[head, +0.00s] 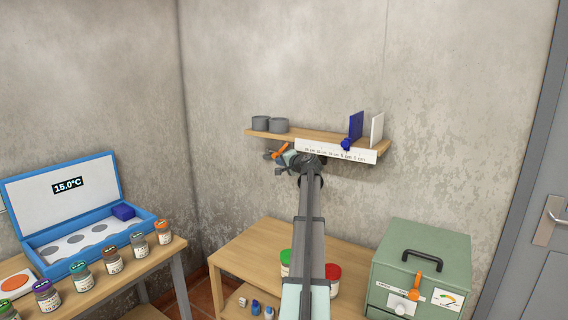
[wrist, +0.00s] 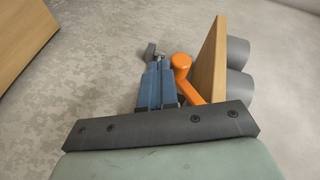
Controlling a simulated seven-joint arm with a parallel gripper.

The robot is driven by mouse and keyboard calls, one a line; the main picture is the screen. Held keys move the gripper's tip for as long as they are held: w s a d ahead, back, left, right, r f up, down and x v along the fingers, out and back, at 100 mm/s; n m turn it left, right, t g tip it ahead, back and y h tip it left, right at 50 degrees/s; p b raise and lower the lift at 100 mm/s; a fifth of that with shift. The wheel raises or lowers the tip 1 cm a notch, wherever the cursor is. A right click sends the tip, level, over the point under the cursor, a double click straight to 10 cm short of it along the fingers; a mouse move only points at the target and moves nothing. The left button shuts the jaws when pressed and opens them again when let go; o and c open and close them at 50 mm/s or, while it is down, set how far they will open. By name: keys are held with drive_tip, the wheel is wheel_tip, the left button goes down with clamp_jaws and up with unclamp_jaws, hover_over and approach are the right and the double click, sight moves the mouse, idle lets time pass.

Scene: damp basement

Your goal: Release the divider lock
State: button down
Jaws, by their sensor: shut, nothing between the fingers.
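A wooden shelf (head: 317,137) on the wall carries a blue upright divider (head: 356,127) with a blue knob (head: 346,144) at its lower front. A white upright panel (head: 376,128) stands to its right. An orange lever (head: 280,151) shows under the shelf's left part. In the wrist view the orange lever (wrist: 182,66) has a round end and lies between my fingers and the wooden shelf board (wrist: 210,58). My gripper (wrist: 152,52) is shut and empty beside the lever; I cannot tell if they touch. My arm hides part of the shelf's underside.
Grey cylinders (head: 270,125) stand on the shelf's left end. A white scale strip (head: 335,151) runs along its front right. Below are a wooden table (head: 245,257) with lidded jars and a green metal box (head: 420,262). A blue case (head: 70,212) is at left.

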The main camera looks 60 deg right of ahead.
sight(275, 157)
drive_tip(key=shift+w+r+m+t, duration=0.15)
drive_tip(key=shift+w+r+t, duration=0.1)
drive_tip(key=shift+w, duration=0.3)
drive_tip(key=shift+w+r+m+t, duration=0.1)
drive_tip(key=shift+w+r+t, duration=0.15)
drive_tip(key=shift+w, duration=0.3)
drive_tip(key=shift+w+r+m+t, duration=0.15)
drive_tip(key=shift+w+t, duration=0.15)
drive_tip(key=shift+w, duration=0.25)
drive_tip(key=shift+s+f, duration=0.1)
drive_tip(key=shift+s+f, duration=0.15)
drive_tip(key=shift+f, duration=0.4)
drive_tip(key=s+a+f, duration=0.4)
drive_tip(key=s, duration=0.5)
drive_tip(key=shift+s, duration=0.25)
